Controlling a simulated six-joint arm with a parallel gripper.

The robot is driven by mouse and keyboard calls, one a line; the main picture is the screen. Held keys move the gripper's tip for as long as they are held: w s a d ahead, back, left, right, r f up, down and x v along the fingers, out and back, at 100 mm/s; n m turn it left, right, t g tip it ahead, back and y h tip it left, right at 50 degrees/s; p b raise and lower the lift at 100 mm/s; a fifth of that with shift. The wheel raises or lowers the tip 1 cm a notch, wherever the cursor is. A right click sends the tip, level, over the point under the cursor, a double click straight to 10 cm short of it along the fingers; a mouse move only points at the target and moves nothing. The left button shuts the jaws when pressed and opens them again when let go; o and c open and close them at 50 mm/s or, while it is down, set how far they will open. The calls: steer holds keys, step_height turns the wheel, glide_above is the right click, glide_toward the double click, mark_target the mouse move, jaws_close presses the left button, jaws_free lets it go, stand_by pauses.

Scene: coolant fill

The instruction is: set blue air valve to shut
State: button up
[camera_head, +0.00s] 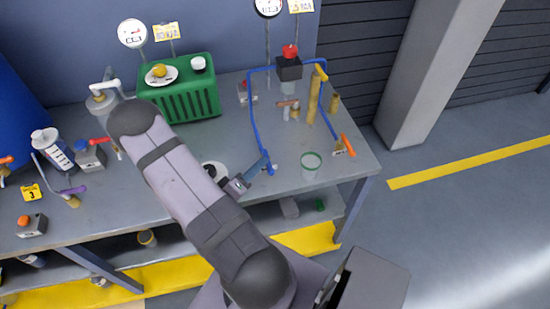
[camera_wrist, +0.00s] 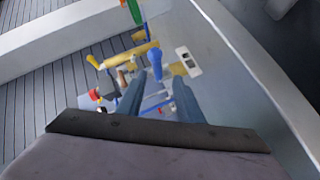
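A blue air line (camera_head: 252,110) runs up, across and down on the right part of the bench, and its lower left end comes down beside my gripper (camera_head: 258,166). A piece of blue pipe (camera_wrist: 152,97) shows beyond the gap. My arm covers part of the bench.
A yellow post (camera_head: 313,97), a red-topped black box (camera_head: 289,68) and an orange handle (camera_head: 347,145) stand at the right. A green crate (camera_head: 180,103) is behind. A green-rimmed cup (camera_head: 311,161) stands near the front edge. Bare bench (camera_head: 235,130) lies between.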

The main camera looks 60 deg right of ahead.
steer(key=s+n, duration=0.1)
steer(key=n, duration=0.1)
steer(key=s+n+h, duration=0.1)
steer(key=n, duration=0.1)
steer(key=shift+s+f, duration=0.3)
steer(key=shift+f, duration=0.05)
steer(key=shift+d, duration=0.15)
steer(key=shift+d+f+p, duration=0.15)
steer(key=shift+d+p, duration=0.25)
steer(key=shift+d, duration=0.8)
steer(key=shift+d+f+p, duration=0.2)
steer(key=shift+d+p, duration=0.15)
steer(key=shift+d, duration=0.8)
steer(key=shift+d+f+p, duration=0.15)
steer(key=shift+d+p, duration=0.25)
steer(key=shift+d, duration=0.8)
jaws_close()
